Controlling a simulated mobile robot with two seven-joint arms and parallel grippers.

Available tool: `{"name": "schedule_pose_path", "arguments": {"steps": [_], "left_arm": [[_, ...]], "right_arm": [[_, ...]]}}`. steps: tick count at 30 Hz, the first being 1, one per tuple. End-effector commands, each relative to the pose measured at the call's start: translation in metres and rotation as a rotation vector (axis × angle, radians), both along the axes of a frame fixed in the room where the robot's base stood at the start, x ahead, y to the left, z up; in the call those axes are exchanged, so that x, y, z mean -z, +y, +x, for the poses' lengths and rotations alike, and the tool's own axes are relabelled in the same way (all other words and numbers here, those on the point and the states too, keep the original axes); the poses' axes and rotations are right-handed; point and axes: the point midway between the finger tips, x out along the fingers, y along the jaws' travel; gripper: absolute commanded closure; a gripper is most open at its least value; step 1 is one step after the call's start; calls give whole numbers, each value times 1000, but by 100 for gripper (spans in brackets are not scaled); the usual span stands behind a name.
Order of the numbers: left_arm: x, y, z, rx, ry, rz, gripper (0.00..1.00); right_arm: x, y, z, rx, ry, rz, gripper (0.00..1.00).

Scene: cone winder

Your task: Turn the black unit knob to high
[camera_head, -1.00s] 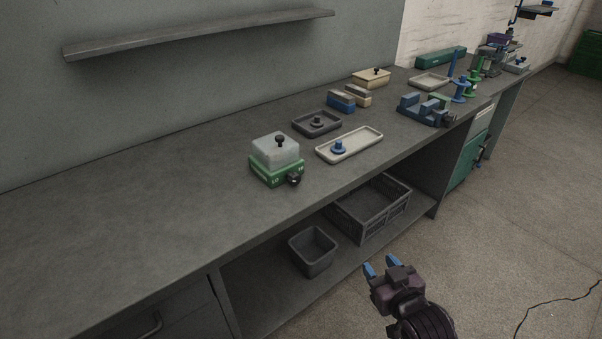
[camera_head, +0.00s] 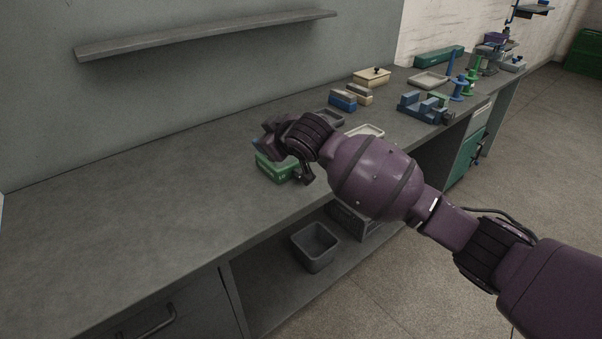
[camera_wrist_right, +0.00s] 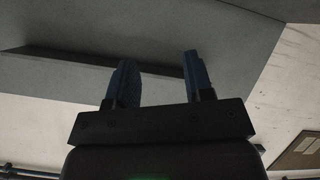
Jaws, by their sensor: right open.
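The green unit (camera_head: 275,168) stands on the bench, its top mostly hidden by my right arm. A dark shape at its front right corner, where the black knob sits, is against my wrist's outline; I cannot tell knob from wrist, or read the setting. My right gripper (camera_head: 260,141) is over the unit, pointing left, partly hidden by its own wrist. In the right wrist view its two blue fingers (camera_wrist_right: 160,77) are apart with nothing between them, facing the wall and shelf. I cannot tell whether it touches the unit. My left gripper is not in view.
Behind my arm are a dark tray (camera_head: 330,117) and a pale tray (camera_head: 368,131), partly covered. Blue and cream blocks (camera_head: 343,101) and a blue fixture (camera_head: 424,108) stand further right. A grey bin (camera_head: 315,247) is below. The bench's left half is clear.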

Motion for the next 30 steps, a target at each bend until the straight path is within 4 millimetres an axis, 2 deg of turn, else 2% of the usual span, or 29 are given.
{"name": "schedule_pose_path", "arguments": {"steps": [2,6,12,15,23,30], "left_arm": [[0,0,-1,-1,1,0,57],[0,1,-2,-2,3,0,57],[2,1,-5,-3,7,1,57],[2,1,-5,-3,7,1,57],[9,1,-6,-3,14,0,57],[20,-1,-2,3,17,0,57]], "right_arm": [[-5,-3,14,32,56,-77,52],[11,-26,31,139,222,-213,52],[49,-64,28,285,456,-326,52],[59,-74,23,329,527,-349,52],[78,-79,25,357,568,-359,52],[117,-77,43,356,569,-359,52]]}}
